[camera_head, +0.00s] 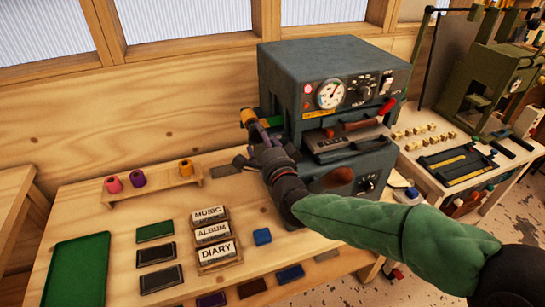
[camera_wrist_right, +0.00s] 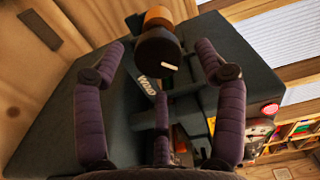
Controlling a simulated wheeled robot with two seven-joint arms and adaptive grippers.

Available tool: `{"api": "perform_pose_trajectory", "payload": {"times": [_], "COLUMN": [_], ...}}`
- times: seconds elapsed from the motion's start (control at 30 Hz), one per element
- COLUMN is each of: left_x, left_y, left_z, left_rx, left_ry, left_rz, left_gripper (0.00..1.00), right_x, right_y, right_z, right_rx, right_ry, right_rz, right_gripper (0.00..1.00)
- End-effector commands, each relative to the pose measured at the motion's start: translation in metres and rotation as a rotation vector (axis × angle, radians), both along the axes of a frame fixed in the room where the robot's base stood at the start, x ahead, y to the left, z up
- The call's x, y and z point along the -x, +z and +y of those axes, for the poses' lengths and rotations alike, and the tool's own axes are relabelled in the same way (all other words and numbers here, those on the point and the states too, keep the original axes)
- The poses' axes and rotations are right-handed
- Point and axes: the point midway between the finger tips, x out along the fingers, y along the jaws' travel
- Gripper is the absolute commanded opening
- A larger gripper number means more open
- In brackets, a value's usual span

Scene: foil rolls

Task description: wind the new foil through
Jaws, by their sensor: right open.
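The dark grey press (camera_head: 318,65) stands at the back of the bench, with a gauge, knobs and a red light on its front. A gold-orange roll end (camera_head: 247,117) sticks out at its left side. In the right wrist view, an orange piece (camera_wrist_right: 158,17) with a dark round knob (camera_wrist_right: 155,48) lies between my fingers, near a "WIND" label (camera_wrist_right: 147,86). My right gripper (camera_head: 258,130) is at the press's left side, open around the knob; the fingers (camera_wrist_right: 160,58) are spread with gaps on both sides. My left gripper is not in view.
A wooden rack (camera_head: 150,188) holds pink, purple and orange rolls. Label blocks MUSIC, ALBUM and DIARY (camera_head: 216,251), dark pads (camera_head: 157,254) and a green tray (camera_head: 77,272) lie on the bench. A second table (camera_head: 408,158) with another green press (camera_head: 485,85) stands right.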

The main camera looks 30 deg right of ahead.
Motion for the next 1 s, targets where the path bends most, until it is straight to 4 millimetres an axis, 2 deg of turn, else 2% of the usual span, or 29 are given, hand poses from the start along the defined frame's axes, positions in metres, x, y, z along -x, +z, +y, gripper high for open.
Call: {"api": "perform_pose_trajectory", "payload": {"times": [0.3, 0.5, 0.7, 1.0], "left_x": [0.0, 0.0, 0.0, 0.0], "left_y": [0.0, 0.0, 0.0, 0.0], "left_z": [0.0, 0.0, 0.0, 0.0], "left_rx": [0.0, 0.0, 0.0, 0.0], "left_ry": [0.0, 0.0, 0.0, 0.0], "left_rz": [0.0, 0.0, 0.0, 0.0], "left_gripper": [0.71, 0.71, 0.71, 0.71], "right_x": [0.052, 0.075, 0.086, 0.087], "right_y": [0.002, 0.002, 0.001, 0.001], "right_z": [0.012, 0.018, 0.02, 0.02], "right_rx": [0.001, 0.001, 0.001, 0.001], "right_ry": [-0.001, -0.001, -0.002, -0.002], "right_rz": [-0.005, -0.005, -0.003, -0.003], "right_gripper": [0.71, 0.71, 0.71, 0.71]}}
